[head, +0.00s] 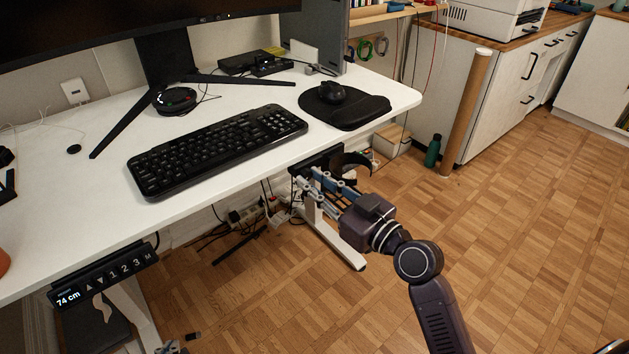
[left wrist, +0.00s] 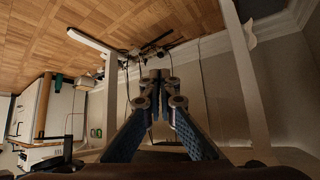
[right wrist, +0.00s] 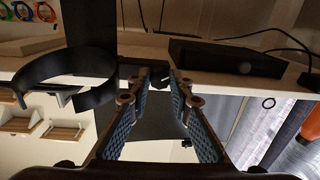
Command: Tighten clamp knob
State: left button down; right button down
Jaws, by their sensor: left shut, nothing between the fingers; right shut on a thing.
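A black clamp (head: 318,160) sits at the front edge of the white desk, with a curved black holder (head: 352,162) on its right side. In the right wrist view the dark clamp body (right wrist: 88,28) and the curved holder (right wrist: 45,72) show left of the fingers. My right gripper (head: 306,180) is below the desk edge at the clamp, shut on the clamp knob. The knob is mostly hidden between the fingers (right wrist: 155,82). My left gripper (head: 178,346) shows only at the bottom edge of the head view, low and apart from the clamp. It is shut and empty in the left wrist view (left wrist: 159,90).
The desk (head: 230,185) carries a keyboard (head: 215,148), a mouse (head: 331,92) on a black pad (head: 355,112), and a monitor stand (head: 165,60). A height control panel (head: 105,275) hangs under its front edge. A desk leg (head: 335,240) stands below my right gripper. Open floor lies right.

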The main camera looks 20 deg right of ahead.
jog(key=m, duration=0.2)
jog(key=shift+m+p, duration=0.3)
jog(key=shift+p, duration=0.05)
jog(key=c, duration=2)
grip_release()
pick_arm(q)
jog(key=s+f, duration=0.1)
jog(key=s+a+f+g, duration=0.1)
jog(key=s, duration=0.1)
jog(key=s+f+g, duration=0.1)
jog(key=shift+s+a+y, duration=0.3)
jog(key=shift+s+a, duration=0.05)
jog(key=shift+s, duration=0.05)
pick_arm(e)
jog(key=v, duration=1.2)
jog(key=shift+f, duration=0.1)
